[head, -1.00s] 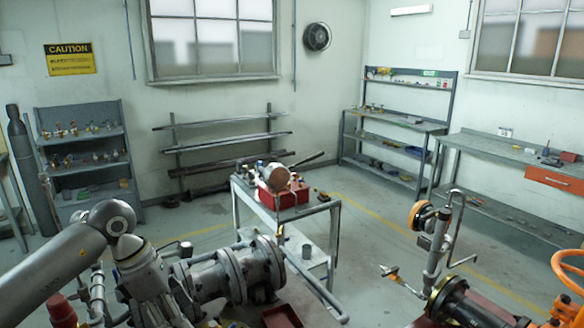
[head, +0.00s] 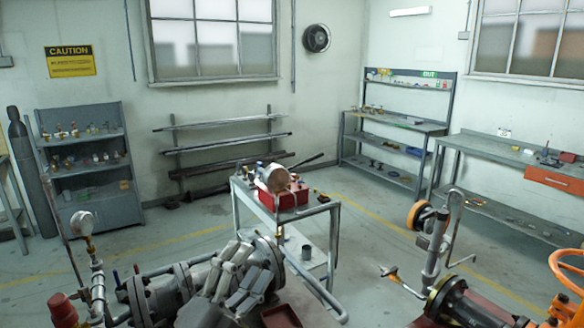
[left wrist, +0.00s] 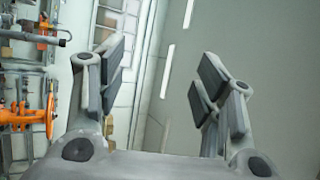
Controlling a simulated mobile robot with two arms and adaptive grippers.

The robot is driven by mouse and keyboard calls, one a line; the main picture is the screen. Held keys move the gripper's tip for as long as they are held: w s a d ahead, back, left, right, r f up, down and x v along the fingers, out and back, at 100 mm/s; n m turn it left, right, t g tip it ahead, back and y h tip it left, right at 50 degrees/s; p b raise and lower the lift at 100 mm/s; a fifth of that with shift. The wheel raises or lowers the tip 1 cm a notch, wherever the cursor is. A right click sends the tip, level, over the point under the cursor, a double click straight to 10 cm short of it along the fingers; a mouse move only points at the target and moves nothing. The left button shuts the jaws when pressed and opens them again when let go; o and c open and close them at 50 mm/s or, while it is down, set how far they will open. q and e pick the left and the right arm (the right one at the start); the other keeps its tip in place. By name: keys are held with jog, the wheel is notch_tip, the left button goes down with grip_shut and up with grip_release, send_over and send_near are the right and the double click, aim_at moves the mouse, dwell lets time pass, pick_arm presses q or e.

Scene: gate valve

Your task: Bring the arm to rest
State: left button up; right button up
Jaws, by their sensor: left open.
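My left gripper (head: 246,266) is at the bottom middle of the head view, in front of the grey flanged pipe (head: 165,295). Its grey fingers point up and hide part of the pipe. In the left wrist view the same gripper (left wrist: 165,78) has its two dark-padded fingers wide apart, with nothing between them. My right gripper is not in view.
A metal cart (head: 334,240) with a red box (head: 290,195) stands just beyond the gripper. A pressure gauge (head: 83,222) rises at the left. An orange handwheel (head: 568,270) is at the lower right. Shelves and benches line the walls.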

pick_arm(q)
jog(key=s+a+f+n+g+y, duration=0.3)
jog(key=a+f+n+y, duration=0.35)
jog(key=f, duration=0.25)
jog(key=s+a+f+n+g+y, duration=0.2)
jog(key=a+f+n+y, duration=0.3)
jog(key=f+n, duration=0.4)
jog(key=s+a+f+n+g, duration=0.1)
jog(key=s+f+n+g, duration=0.1)
jog(key=s+f+g, duration=0.7)
jog(key=s+f+n+g, duration=0.25)
jog(key=s+f, duration=0.55)
jog(key=s, duration=0.5)
notch_tip(320, 180, down, 40)
jog(key=s+r+b, duration=0.1)
jog(key=s+b, duration=0.2)
jog(key=b, duration=1)
jog(key=s+a+f+g+b, duration=0.1)
jog(key=s+f+b, duration=0.3)
jog(key=s+f, duration=0.3)
jog(key=s+a+f+g+b, duration=0.1)
jog(key=s+f+b, duration=0.4)
jog(key=f, duration=1.1)
jog(key=s+a, duration=0.1)
jog(key=s, duration=0.2)
jog(key=shift+s+f+m, duration=0.25)
jog(key=shift+s+m, duration=0.05)
